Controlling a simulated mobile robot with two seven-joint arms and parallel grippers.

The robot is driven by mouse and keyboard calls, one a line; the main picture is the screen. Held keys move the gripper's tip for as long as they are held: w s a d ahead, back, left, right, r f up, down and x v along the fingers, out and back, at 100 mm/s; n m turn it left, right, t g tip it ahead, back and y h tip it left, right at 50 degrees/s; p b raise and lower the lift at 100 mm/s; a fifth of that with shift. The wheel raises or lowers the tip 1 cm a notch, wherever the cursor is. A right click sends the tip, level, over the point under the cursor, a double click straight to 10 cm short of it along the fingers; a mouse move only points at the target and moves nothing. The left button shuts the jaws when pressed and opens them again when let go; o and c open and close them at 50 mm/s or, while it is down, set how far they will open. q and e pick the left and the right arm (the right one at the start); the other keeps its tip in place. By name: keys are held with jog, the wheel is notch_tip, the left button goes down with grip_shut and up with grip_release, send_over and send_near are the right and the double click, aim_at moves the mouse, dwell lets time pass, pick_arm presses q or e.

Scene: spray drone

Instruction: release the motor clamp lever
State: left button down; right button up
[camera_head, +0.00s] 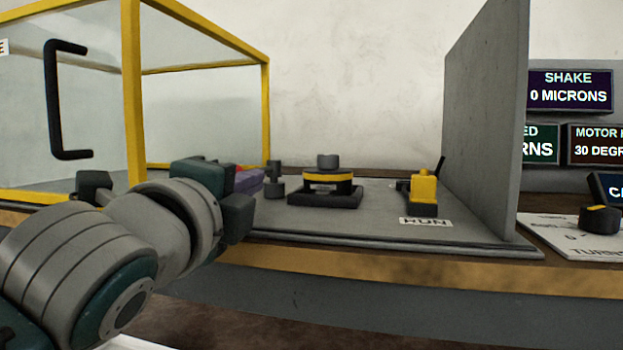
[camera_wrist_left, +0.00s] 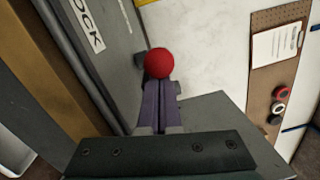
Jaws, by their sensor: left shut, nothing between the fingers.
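A red ball knob (camera_wrist_left: 159,62), which looks like the end of the clamp lever, sits right at my left gripper's tips in the left wrist view. The lever's shaft is hidden, and I cannot tell whether the fingers touch the knob. My left gripper (camera_wrist_left: 158,84) has its purple fingers together with nothing between them. In the head view the left gripper (camera_head: 254,178) is low over the left part of the grey bench plate, left of a motor-like round unit (camera_head: 327,188) with a yellow band. My right gripper is not in view.
A yellow-framed clear enclosure (camera_head: 133,95) with a black handle (camera_head: 53,100) stands at left. A yellow-and-black switch (camera_head: 424,187) stands behind a RUN label (camera_head: 425,222). A tall grey panel (camera_head: 487,120) bounds the plate at right. Display screens (camera_head: 569,90) are beyond it.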

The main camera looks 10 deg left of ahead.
pick_arm(q)
jog(key=shift+a+r+m+h+p, duration=0.2)
jog(key=shift+a+m+h+p, duration=0.5)
jog(key=shift+h+p, duration=0.45)
jog(key=shift+w+a+f+p, duration=0.1)
jog(key=shift+w+a+p, duration=0.1)
jog(key=shift+a+p, duration=0.6)
jog(key=shift+w+a+f+p, duration=0.15)
jog(key=shift+a+p, duration=0.1)
jog(key=shift+a, duration=0.15)
jog(key=shift+w+a+r+p, duration=0.1)
jog(key=shift+w+a+p, duration=0.1)
jog(key=shift+a, duration=0.3)
